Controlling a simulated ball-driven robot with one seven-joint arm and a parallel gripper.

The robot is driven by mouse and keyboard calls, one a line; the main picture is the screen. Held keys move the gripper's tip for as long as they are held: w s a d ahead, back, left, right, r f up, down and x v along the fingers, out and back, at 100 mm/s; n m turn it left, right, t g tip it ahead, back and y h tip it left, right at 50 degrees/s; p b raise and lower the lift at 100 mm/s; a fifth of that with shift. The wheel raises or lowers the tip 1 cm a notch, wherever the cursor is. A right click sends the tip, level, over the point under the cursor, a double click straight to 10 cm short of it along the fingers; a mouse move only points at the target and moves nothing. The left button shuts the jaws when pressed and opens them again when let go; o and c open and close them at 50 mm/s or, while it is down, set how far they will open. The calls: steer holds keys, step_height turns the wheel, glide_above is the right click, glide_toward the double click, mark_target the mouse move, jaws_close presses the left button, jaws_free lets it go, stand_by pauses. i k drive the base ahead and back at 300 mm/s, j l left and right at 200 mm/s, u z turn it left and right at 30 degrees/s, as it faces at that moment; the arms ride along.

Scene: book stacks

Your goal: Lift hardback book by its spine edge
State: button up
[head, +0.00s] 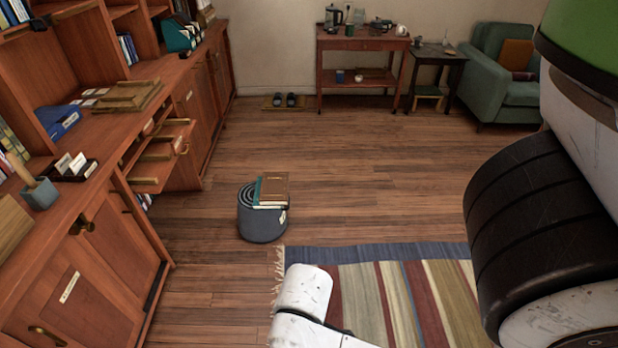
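Which edge of the brown book is the spine is too small to tell for sure. White and black parts of my own arm fill the right side and bottom centre. My gripper is not in view.
A wooden cabinet with open drawers (157,157) stands along the left. A striped rug (400,297) with fringe lies in front. A wooden cart (360,45), a small dark table (441,58) and a green armchair (490,75) stand at the back.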

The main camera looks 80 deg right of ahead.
mark_target(274, 188)
steer(key=z, duration=1.5)
steer(key=i+l+u, duration=0.1)
steer(key=i+l, duration=0.15)
steer(key=i+l+u, duration=0.1)
steer(key=i+l, duration=0.15)
steer(key=i+l+u, duration=0.15)
steer(key=l, duration=0.3)
steer(key=i+l+u, duration=0.1)
steer(key=i+l, duration=0.2)
steer(key=i+l+u, duration=0.1)
steer(key=l, duration=0.35)
steer(key=i+l+u, duration=0.1)
steer(key=i+l, duration=0.2)
steer(key=i+l+u, duration=0.15)
steer(key=l, duration=0.35)
